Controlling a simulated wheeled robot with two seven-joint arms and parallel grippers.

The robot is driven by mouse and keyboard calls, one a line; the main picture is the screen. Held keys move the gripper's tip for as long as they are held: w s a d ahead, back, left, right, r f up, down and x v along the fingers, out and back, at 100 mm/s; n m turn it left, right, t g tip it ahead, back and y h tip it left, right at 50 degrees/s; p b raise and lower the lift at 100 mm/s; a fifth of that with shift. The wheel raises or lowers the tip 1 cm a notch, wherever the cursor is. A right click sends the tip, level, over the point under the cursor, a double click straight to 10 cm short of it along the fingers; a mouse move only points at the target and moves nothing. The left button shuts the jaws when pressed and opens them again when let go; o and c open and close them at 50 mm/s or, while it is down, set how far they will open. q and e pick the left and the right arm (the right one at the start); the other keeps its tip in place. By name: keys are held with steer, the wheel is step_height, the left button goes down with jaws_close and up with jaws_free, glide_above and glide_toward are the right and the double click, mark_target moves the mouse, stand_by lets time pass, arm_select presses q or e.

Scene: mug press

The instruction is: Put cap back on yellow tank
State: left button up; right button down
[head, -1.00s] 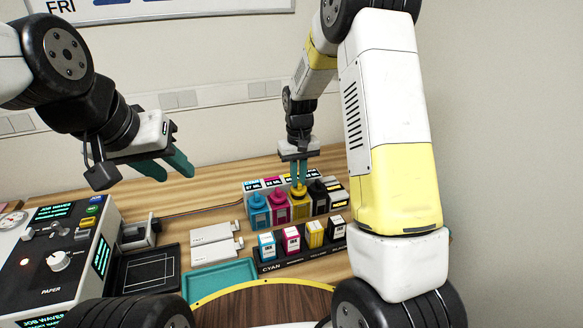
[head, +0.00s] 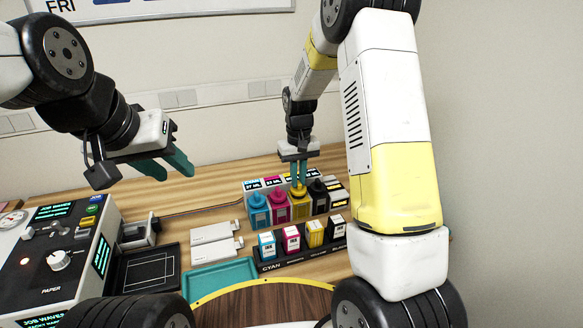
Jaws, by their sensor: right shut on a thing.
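The yellow tank (head: 300,208) stands in a row of ink tanks at the back of the table, between the magenta tank (head: 279,209) and the black tank (head: 319,199). My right gripper (head: 299,180) points down right above the yellow tank. It is shut on the yellow cap (head: 298,190), which is at the top of the tank. I cannot tell whether the cap is seated. My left gripper (head: 168,166) is open and empty, in the air at the left.
A cyan tank (head: 257,211) is at the row's left end. Small cartridges, including a yellow one (head: 315,234), stand in a black rack in front. A teal tray (head: 220,278) and a control box (head: 60,255) lie further left.

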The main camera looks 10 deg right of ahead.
steer(key=c, duration=0.9)
jaws_free()
steer(key=shift+r, duration=3.55)
steer(key=shift+c, duration=0.2)
jaws_close()
